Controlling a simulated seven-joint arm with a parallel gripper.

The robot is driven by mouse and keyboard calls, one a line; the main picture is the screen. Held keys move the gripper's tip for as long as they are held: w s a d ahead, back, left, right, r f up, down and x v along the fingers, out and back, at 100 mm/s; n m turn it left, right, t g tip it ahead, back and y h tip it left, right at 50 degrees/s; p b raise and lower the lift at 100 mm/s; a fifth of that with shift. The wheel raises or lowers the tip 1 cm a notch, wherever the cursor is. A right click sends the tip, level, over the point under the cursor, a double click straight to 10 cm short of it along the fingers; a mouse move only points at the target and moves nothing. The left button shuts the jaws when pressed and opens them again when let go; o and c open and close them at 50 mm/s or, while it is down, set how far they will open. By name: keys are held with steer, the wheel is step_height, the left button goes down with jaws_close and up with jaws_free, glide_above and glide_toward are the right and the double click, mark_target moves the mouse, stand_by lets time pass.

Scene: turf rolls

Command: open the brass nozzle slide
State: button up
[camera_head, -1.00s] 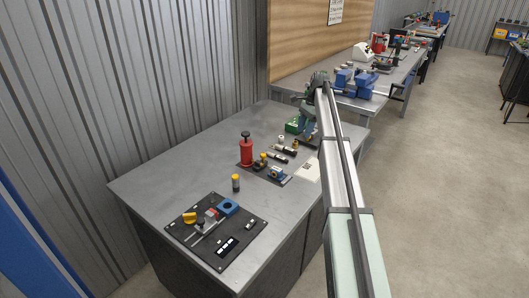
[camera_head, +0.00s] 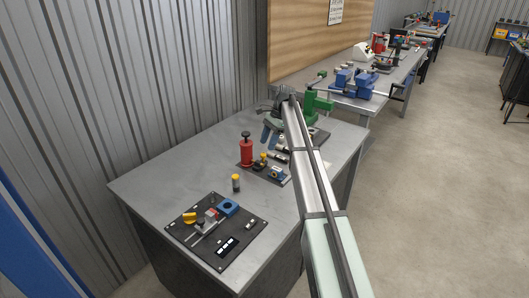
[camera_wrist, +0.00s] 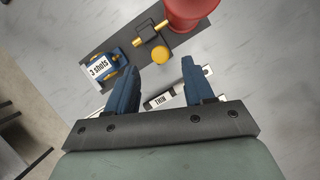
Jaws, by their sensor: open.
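My gripper (camera_head: 271,134) is open, with its blue fingers pointing down over the back of the near table. In the wrist view my gripper (camera_wrist: 160,68) has nothing between its fingers. Just beyond the fingertips lies a small dark plate (camera_wrist: 97,45). It carries a brass fitting (camera_wrist: 139,42) with a thin black square loop, a round yellow-brass cap (camera_wrist: 160,55) and a blue block (camera_wrist: 115,58) labelled "3 shots" with brass ends. The brass fitting seems to be the nozzle slide; I cannot tell its position. The plate (camera_head: 286,180) also shows in the head view.
A green device (camera_head: 312,105) stands behind.

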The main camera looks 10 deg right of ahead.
mark_target(263, 154)
steer(key=shift+x, duration=2.55)
steer(key=shift+c, duration=0.4)
jaws_close()
